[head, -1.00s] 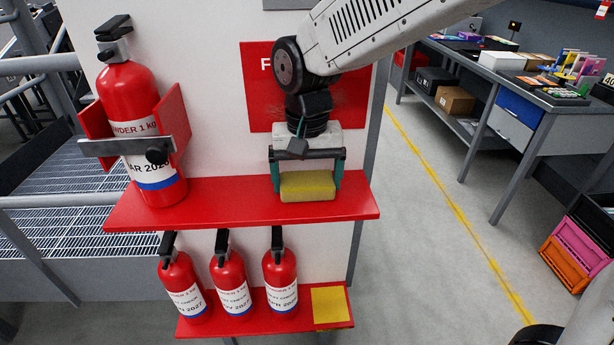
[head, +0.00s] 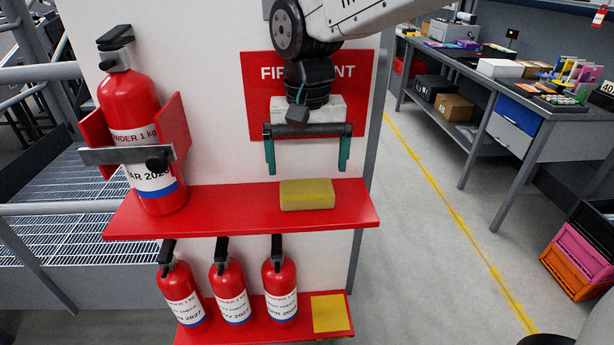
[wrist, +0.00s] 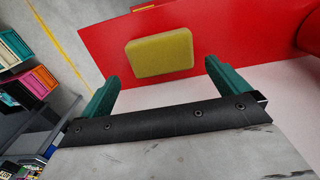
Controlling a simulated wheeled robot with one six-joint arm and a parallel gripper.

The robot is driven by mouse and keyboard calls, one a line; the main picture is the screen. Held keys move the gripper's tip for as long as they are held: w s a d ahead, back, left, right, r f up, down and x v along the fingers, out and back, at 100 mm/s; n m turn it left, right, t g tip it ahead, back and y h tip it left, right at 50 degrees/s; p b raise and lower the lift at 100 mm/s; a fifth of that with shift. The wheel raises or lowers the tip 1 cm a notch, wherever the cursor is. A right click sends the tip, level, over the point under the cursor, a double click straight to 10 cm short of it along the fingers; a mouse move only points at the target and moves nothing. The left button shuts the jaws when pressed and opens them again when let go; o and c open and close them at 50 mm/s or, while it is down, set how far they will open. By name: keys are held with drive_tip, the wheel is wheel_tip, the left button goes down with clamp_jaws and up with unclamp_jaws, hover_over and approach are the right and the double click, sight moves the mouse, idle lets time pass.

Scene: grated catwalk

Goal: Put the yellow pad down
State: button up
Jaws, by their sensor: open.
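The yellow pad (head: 307,194) lies flat on the upper red shelf (head: 240,215), right of the large extinguisher. My gripper (head: 308,170) is open and empty above the pad, its two green fingers pointing down and apart from it. In the wrist view, the pad (wrist: 160,53) rests on the red shelf (wrist: 105,45) beyond the open fingertips (wrist: 160,72), with nothing between them.
A large extinguisher (head: 135,120) stands in a red bracket at the left of the upper shelf. Several smaller extinguishers (head: 230,285) stand on the lower shelf beside a yellow square (head: 328,313). A workbench (head: 520,100) is at the right, past clear floor.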

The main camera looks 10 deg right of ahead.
drive_tip(key=shift+r, duration=0.8)
drive_tip(key=s+d+f+t, duration=0.1)
drive_tip(key=s+d+f, duration=0.1)
drive_tip(key=s+d, duration=1.7)
drive_tip(key=shift+s+d+f, duration=0.2)
drive_tip(key=shift+s+d, duration=0.15)
drive_tip(key=shift+d, duration=0.6)
